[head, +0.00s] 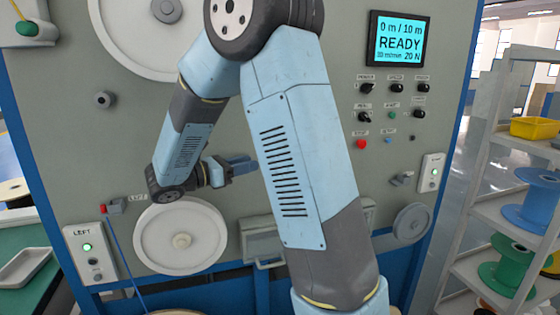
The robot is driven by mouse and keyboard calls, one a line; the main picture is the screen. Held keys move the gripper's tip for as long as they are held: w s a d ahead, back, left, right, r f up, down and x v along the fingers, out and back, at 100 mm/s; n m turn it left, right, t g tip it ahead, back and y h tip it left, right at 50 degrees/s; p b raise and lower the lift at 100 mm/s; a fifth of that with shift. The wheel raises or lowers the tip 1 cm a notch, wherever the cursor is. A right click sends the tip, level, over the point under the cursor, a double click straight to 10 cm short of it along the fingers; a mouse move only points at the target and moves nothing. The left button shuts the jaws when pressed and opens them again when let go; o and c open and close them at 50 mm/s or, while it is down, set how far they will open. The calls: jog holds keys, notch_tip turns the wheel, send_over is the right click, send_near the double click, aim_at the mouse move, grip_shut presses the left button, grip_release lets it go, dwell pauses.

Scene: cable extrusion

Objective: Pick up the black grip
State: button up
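I cannot make out a thing that is clearly the black grip; my arm covers the middle of the machine front. My gripper (246,163) is left of the large arm link, in front of the grey machine panel. Its blue fingers point right, and their ends come close to the link's edge in the picture. Whether they are apart or hold anything is too small to tell. A dark round knob (104,100) sits on the panel at the upper left.
A pale wheel (205,235) is below my gripper. A screen (398,41) reads READY, above several switches. A blue cable (125,258) hangs from a red-and-grey fitting (110,207) at left. A shelf (490,207) with spools stands right. A tray (24,267) lies left.

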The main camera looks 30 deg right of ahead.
jog(key=d, duration=1)
jog(key=shift+w+d+f, duration=0.1)
jog(key=shift+w+d, duration=0.3)
grip_shut()
jog(key=shift+r, duration=0.3)
notch_tip(320, 180, up, 3)
jog(key=shift+f, duration=0.15)
jog(key=s+a+r, duration=0.4)
jog(key=a+r, duration=0.5)
jog(key=a, duration=0.4)
jog(key=shift+s+a+r, duration=0.2)
jog(key=shift+r, duration=0.15)
